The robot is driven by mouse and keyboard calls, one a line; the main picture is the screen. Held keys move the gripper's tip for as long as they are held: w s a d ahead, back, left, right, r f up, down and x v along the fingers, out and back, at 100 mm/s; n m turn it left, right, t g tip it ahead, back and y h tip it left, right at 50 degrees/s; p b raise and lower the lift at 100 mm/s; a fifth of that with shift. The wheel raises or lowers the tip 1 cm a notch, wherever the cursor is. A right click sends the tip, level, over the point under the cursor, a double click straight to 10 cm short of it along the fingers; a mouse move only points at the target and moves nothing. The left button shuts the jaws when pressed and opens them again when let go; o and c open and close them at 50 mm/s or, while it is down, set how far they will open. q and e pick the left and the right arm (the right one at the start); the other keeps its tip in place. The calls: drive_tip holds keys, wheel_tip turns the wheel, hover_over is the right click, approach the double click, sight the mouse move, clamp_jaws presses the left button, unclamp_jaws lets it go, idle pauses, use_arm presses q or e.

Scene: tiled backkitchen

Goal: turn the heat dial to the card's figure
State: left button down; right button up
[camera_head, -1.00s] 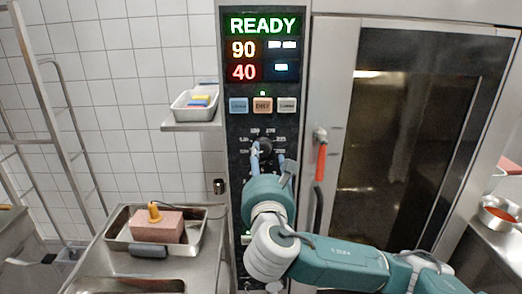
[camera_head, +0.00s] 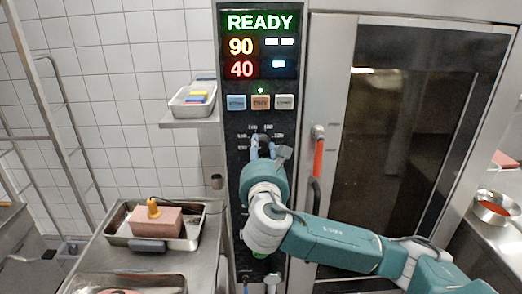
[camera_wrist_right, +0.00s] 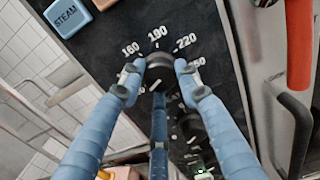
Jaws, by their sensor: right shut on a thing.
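The heat dial (camera_head: 265,141) is a dark knob on the oven's black control panel (camera_head: 235,180). In the right wrist view the dial (camera_wrist_right: 158,70) sits between the blue fingers of my right gripper (camera_wrist_right: 158,80), which is shut on it. Printed figures 160, 190, 220 and 250 run around its upper side. I see no card that I can read. My left gripper is out of view.
The display (camera_head: 259,46) reads READY, 90 and 40. Below it are three buttons; the middle one (camera_head: 261,102) is orange. The oven door's red handle (camera_head: 318,158) is close on the right. A tray (camera_head: 122,228) with a pink block stands at lower left.

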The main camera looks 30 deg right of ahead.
drive_tip(key=m, duration=0.3)
drive_tip(key=shift+f, duration=0.1)
drive_tip(key=m, duration=0.3)
drive_tip(key=shift+m, duration=0.3)
drive_tip(key=m+b, duration=0.1)
drive_tip(key=m, duration=0.5)
drive_tip(key=m+b, duration=0.1)
drive_tip(key=m, duration=0.6)
drive_tip(key=shift+m, duration=0.3)
drive_tip(key=m, duration=0.6)
drive_tip(key=shift+b, duration=0.3)
drive_tip(key=shift+m, duration=0.4)
